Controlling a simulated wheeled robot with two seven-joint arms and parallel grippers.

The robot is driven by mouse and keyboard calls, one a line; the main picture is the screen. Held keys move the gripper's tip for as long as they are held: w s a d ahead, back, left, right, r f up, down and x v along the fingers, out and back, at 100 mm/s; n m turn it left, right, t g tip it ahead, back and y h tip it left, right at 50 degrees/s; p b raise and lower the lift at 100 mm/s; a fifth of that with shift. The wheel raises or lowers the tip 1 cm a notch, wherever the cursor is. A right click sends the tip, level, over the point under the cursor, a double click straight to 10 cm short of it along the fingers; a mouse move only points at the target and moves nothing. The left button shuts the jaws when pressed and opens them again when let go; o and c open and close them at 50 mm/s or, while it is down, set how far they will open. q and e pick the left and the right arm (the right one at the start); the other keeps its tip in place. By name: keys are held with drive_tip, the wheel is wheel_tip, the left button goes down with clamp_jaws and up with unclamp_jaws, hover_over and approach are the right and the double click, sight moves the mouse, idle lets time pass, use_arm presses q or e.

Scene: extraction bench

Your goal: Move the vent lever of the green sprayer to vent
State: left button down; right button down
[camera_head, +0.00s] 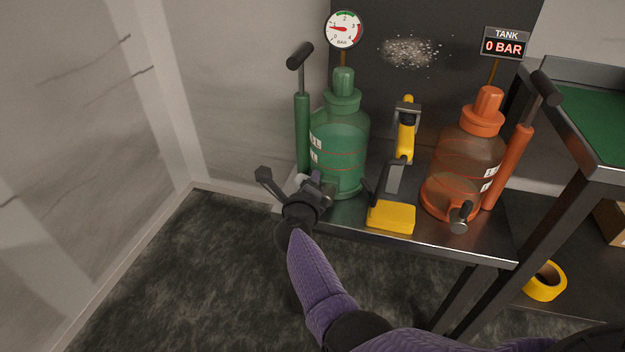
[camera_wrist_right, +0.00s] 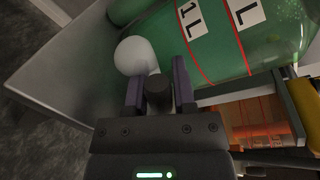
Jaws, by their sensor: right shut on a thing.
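The green sprayer (camera_head: 338,140) stands upright at the left end of the metal bench. It also shows in the right wrist view (camera_wrist_right: 200,35). Its round pale valve body (camera_wrist_right: 136,57) is low on the tank, partly covered by my gripper in the head view. My right gripper (camera_head: 314,184) is at the tank's lower front left. In the wrist view its fingers (camera_wrist_right: 157,88) are shut on the dark vent lever (camera_wrist_right: 158,101), one on each side. The lever's exact setting cannot be told. My left gripper is not in view.
A dial gauge (camera_head: 344,29) above the green sprayer reads near 1 bar. An orange sprayer (camera_head: 467,160) stands beyond, under a "TANK 0 BAR" sign (camera_head: 504,43). Open floor lies left.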

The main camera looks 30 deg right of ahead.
drive_tip(key=shift+f, duration=0.1)
idle(0.5)
drive_tip(key=shift+c, duration=2.2)
unclamp_jaws()
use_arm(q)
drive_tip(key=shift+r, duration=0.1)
use_arm(e)
drive_tip(key=shift+a, duration=0.1)
drive_tip(key=shift+s+a+r+p, duration=0.25)
drive_tip(key=shift+p, duration=0.2)
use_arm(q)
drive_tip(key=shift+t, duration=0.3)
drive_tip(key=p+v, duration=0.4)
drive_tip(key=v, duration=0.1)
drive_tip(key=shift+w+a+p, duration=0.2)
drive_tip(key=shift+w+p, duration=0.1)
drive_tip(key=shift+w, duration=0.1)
use_arm(e)
drive_tip(key=v, duration=0.9)
drive_tip(key=shift+f, duration=0.2)
